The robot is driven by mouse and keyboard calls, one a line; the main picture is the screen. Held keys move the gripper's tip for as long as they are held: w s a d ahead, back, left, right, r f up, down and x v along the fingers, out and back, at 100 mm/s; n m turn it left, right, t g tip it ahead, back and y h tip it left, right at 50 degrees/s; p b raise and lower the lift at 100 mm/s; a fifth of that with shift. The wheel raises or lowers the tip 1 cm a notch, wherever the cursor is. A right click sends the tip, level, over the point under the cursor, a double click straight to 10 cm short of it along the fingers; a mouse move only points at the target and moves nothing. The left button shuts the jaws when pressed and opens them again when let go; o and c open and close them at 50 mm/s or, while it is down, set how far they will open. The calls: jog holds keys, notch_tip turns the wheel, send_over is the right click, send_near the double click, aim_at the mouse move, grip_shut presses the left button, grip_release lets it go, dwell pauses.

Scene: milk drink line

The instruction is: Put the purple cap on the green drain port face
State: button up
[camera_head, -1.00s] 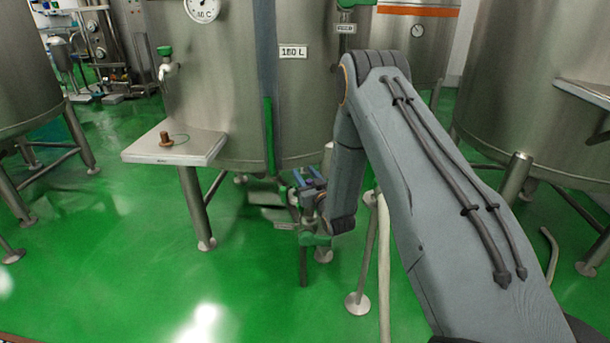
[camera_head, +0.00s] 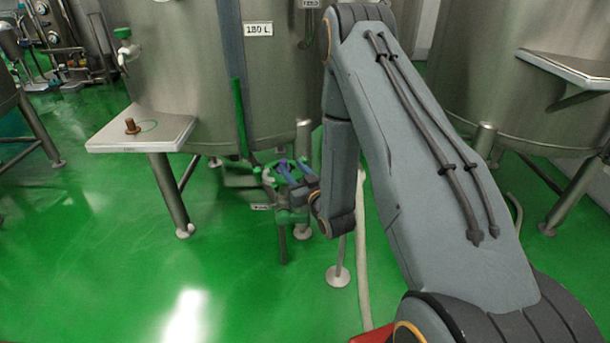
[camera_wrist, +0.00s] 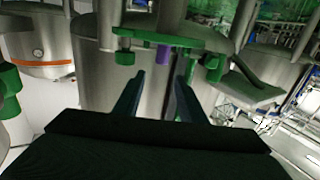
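The purple cap (camera_wrist: 163,54) is in the wrist view, against a green bar (camera_wrist: 185,42) below the tank, beyond my fingertips and between their lines. A small purple patch also shows in the head view (camera_head: 283,163), by my gripper. My gripper (camera_wrist: 160,75) is open in the wrist view, its two fingers apart with a gap on each side of the cap. In the head view my gripper (camera_head: 284,175) is at the green fittings under the tank's front. Green fittings hang left (camera_wrist: 124,54) and right (camera_wrist: 212,64) of the cap. I cannot tell which green part is the drain port face.
The steel tank (camera_head: 200,80) stands close behind my gripper. A steel shelf (camera_head: 165,140) with a brown plug (camera_head: 131,126) juts out at left. Tank legs (camera_head: 170,195) and a pale hose (camera_head: 362,260) stand near. The green floor (camera_head: 100,270) at front left is clear.

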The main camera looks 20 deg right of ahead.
jog(key=s+d+r+m+g+h, duration=0.1)
jog(key=s+d+r+g+h, duration=0.25)
jog(key=s+r+g, duration=0.6)
jog(key=s+g, duration=0.1)
jog(key=s, duration=0.6)
jog(key=s+a+r+m+g, duration=0.1)
jog(key=s+r+g, duration=0.2)
jog(key=s, duration=0.7)
jog(key=s+a+r+m+g, duration=0.1)
jog(key=s+r+g, duration=0.2)
jog(key=s, duration=0.6)
jog(key=shift+s+a+g+y, duration=0.2)
jog(key=shift+s+g+y, duration=0.25)
jog(key=shift+g, duration=0.1)
jog(key=shift+n, duration=0.5)
jog(key=a+r+p, duration=0.1)
jog(key=p, duration=0.2)
jog(key=r+p, duration=0.2)
jog(key=p, duration=0.1)
jog(key=a+r+p, duration=0.1)
jog(key=r+p, duration=0.1)
jog(key=p, duration=0.1)
jog(key=shift+s+a, duration=0.35)
jog(key=shift+s, duration=0.05)
